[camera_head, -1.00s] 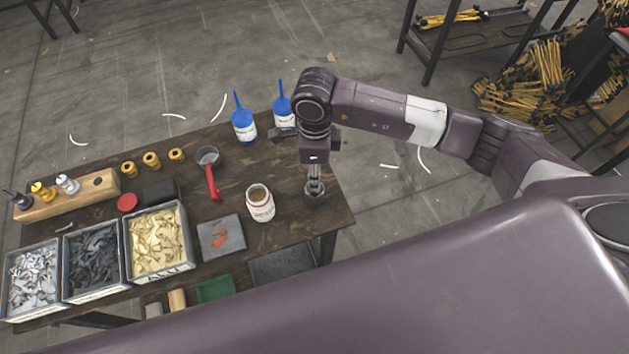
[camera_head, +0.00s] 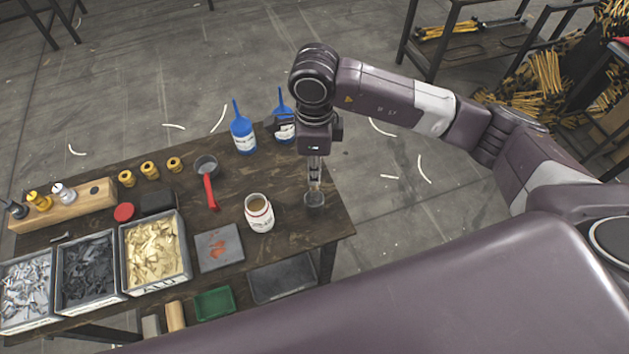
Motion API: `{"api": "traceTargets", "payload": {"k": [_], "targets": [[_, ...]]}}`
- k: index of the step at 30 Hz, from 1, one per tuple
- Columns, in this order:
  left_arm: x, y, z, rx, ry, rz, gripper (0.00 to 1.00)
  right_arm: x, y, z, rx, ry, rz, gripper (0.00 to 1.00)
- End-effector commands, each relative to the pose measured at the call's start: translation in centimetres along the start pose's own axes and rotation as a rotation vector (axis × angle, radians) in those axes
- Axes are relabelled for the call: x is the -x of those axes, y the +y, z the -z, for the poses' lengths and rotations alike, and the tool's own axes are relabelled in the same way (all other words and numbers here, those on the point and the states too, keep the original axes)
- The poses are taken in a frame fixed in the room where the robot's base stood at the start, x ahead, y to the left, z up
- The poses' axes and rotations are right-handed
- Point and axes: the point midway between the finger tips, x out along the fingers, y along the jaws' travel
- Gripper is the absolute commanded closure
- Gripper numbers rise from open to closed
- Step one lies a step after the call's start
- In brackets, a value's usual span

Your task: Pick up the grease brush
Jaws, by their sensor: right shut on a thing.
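My right gripper (camera_head: 314,180) points down over the right end of the wooden workbench (camera_head: 285,213). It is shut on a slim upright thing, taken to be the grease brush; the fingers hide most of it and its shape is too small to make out. A small round dark dish (camera_head: 314,199) sits on the bench right below the gripper. I cannot tell whether the held brush still touches the dish. My left gripper is out of view.
A white pot with brown contents (camera_head: 259,214) stands left of the gripper. Blue bottles (camera_head: 243,135) stand behind, one partly hidden by my arm. A red-handled pan (camera_head: 209,180), a grey plate (camera_head: 218,250) and bins of parts (camera_head: 155,249) lie further left.

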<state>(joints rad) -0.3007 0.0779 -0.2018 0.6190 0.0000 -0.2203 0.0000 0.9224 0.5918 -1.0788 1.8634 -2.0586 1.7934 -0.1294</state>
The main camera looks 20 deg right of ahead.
Motion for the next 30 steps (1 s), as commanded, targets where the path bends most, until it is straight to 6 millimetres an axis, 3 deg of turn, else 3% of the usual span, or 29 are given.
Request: {"api": "traceTargets", "payload": {"k": [9,15,22,30], "targets": [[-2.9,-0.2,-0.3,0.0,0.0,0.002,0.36,8.8,-0.1,-0.1,0.002,-0.005,0.008,1.0],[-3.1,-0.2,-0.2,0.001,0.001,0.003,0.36,12.6,-0.1,0.0,-0.001,0.0,0.005,1.0],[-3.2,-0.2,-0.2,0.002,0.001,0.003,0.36,14.3,0.0,0.0,0.0,0.0,0.001,1.0],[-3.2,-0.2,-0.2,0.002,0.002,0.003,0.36,14.6,0.0,0.0,-0.001,0.0,-0.001,1.0]]}}
